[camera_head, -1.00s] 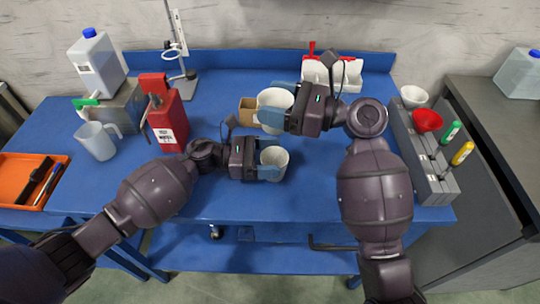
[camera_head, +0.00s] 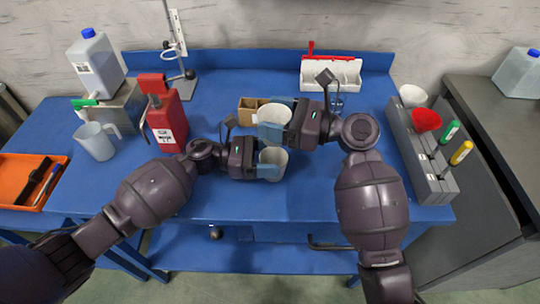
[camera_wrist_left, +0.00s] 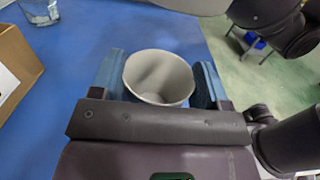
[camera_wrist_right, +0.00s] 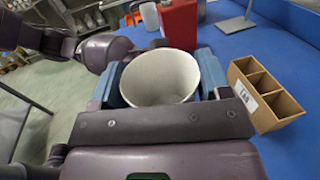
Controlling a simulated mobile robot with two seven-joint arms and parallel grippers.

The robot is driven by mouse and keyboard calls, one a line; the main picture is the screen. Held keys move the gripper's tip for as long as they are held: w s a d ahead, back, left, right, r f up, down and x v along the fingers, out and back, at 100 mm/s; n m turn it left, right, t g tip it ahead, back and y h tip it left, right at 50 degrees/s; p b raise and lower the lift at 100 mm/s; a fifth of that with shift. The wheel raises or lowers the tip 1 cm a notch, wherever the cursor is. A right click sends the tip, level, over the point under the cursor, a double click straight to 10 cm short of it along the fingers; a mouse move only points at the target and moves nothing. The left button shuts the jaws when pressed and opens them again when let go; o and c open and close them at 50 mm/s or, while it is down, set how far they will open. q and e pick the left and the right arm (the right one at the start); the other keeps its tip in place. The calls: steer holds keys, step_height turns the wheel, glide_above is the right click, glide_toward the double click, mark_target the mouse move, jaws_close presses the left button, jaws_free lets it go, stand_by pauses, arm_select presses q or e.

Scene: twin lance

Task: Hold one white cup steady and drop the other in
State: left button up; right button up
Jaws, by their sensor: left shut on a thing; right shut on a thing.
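The nearer white cup (camera_head: 281,164) is between the fingers of my left gripper (camera_head: 270,168), which is shut on it; its open mouth shows in the left wrist view (camera_wrist_left: 160,78). The other white cup (camera_head: 270,131) is held by my right gripper (camera_head: 278,120), shut around its sides. This cup's empty inside shows in the right wrist view (camera_wrist_right: 160,78). The exact height gap between the cups cannot be told.
A brown divided box (camera_head: 249,108) stands just behind the cups. A red container (camera_head: 168,125) and a clear jug (camera_head: 97,141) are at left. A white tray (camera_head: 330,76) is at the back; a grey rack (camera_head: 425,165) is at right. The table front is clear.

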mark_target(274, 144)
steer(key=shift+f, duration=4)
steer(key=o, duration=1)
steer(key=v, duration=1.2)
arm_select(q)
steer(key=o, duration=1)
steer(key=shift+c, duration=0.2)
steer(key=shift+a, duration=0.1)
